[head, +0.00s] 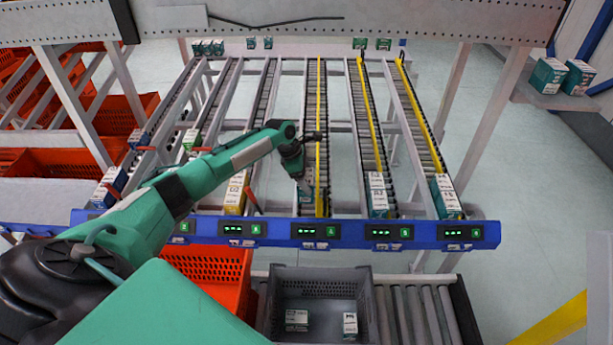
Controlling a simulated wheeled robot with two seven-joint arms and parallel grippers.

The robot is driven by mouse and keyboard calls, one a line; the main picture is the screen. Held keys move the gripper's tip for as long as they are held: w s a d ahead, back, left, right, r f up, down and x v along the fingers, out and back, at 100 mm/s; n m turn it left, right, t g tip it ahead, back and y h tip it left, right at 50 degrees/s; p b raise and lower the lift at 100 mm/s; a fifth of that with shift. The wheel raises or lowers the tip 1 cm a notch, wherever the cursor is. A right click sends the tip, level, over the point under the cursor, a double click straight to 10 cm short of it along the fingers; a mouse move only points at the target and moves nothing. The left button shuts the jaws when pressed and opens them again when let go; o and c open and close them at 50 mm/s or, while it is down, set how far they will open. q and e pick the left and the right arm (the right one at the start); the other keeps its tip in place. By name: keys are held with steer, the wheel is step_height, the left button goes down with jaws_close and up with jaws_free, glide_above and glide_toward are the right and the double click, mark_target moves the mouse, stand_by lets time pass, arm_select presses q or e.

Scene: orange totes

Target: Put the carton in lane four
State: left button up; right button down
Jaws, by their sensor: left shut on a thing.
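My left arm reaches in from the left, and its gripper (304,184) is at the front end of the fourth lane (318,130), a roller lane with a yellow strip. My right gripper is not in view.
The blue rail (275,229) crosses the lane fronts. Neighbouring lanes hold a yellow carton (236,192) and teal-white cartons (378,194) (445,196). Below are a grey tote (284,274) with two small cartons and an orange tote (207,262).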

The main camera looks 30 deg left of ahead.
arm_select(q)
step_height(320, 180, down, 4)
steer(key=b, duration=0.4)
steer(key=shift+f+b, duration=0.2)
steer(key=shift+b, duration=0.2)
steer(key=shift+f, duration=1.25)
steer(key=shift+p, duration=0.4)
steer(key=o, duration=1.1)
steer(key=shift+o, duration=0.2)
